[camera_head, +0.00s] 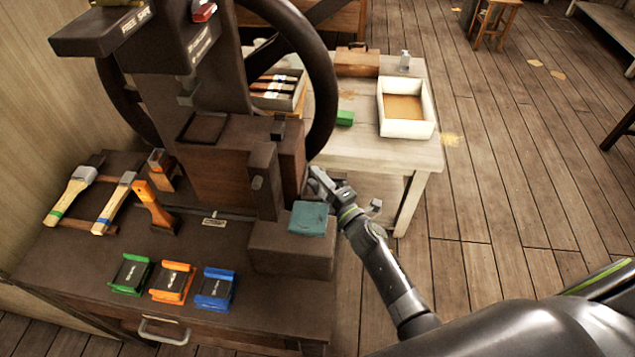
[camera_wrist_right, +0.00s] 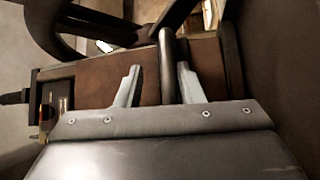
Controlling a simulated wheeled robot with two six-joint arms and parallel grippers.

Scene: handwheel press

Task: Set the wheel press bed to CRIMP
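The dark wheel press (camera_head: 215,150) stands on the bench at left, with its large black handwheel (camera_head: 325,85) on its right side. Its brown block-shaped body sits above the bed, and a small plate (camera_head: 214,222) is on the bench at its foot. I cannot read a CRIMP mark. My right gripper (camera_head: 322,185) is at the press's right side, below the wheel. In the right wrist view its two fingers (camera_wrist_right: 158,74) are apart, with a dark round bar (camera_wrist_right: 169,70) between them, nearer the right finger. Contact is not clear. My left gripper is not in view.
Green (camera_head: 131,274), orange (camera_head: 172,282) and blue (camera_head: 216,288) blocks lie at the bench front. A teal block (camera_head: 308,217) sits on a dark box near my right gripper. Brushes lie at left. A pale table (camera_head: 385,155) with a white tray (camera_head: 405,128) stands behind.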

